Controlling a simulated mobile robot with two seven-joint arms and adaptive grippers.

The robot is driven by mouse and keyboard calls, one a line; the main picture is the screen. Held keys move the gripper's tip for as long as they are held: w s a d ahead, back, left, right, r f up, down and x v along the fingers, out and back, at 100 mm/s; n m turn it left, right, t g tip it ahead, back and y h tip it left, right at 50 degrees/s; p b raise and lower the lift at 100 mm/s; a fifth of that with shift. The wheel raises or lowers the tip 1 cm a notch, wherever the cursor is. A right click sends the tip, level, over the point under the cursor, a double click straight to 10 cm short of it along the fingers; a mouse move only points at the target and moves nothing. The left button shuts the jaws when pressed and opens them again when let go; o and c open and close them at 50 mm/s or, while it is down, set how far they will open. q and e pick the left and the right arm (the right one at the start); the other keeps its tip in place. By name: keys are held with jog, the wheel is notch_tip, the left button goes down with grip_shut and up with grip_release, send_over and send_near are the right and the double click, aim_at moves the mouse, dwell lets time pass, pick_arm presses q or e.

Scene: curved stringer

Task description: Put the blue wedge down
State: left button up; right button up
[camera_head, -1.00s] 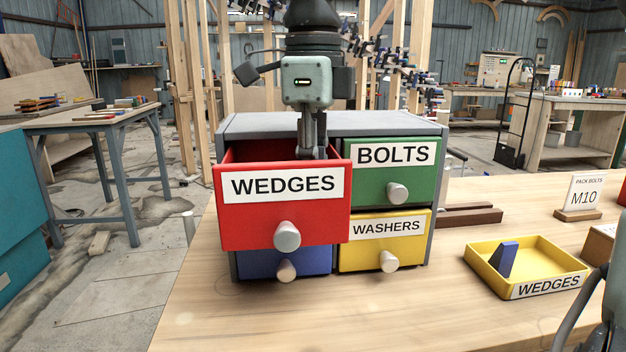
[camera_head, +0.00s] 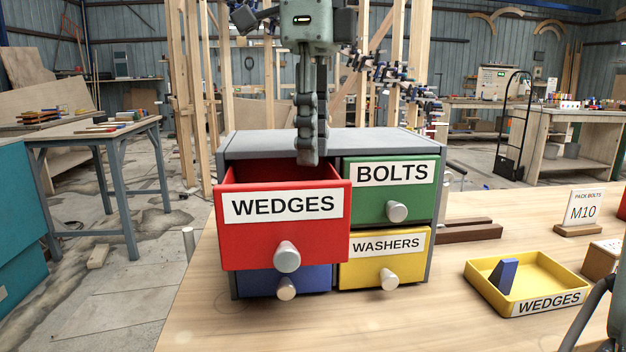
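A blue wedge (camera_head: 503,275) stands in the left part of the yellow tray labelled WEDGES (camera_head: 547,301), at the right of the bench. My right gripper (camera_head: 314,150) points down above the open red WEDGES drawer (camera_head: 232,245). Its two fingers show nearly one behind the other, with their tips apart. I see no wedge between them. The tips are near the drawer's back, around the cabinet's top front edge in the picture. The drawer's floor is hidden by its front, so I cannot tell what lies inside. My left gripper is out of view.
The grey cabinet (camera_head: 393,139) also has a green BOLTS drawer (camera_head: 376,208), a yellow WASHERS drawer (camera_head: 360,273) and a blue drawer (camera_head: 258,283), all shut. Brown blocks (camera_head: 468,232) and an M10 sign (camera_head: 582,208) stand to the right. The bench front is clear.

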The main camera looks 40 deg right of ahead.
jog(key=shift+r, duration=2.4)
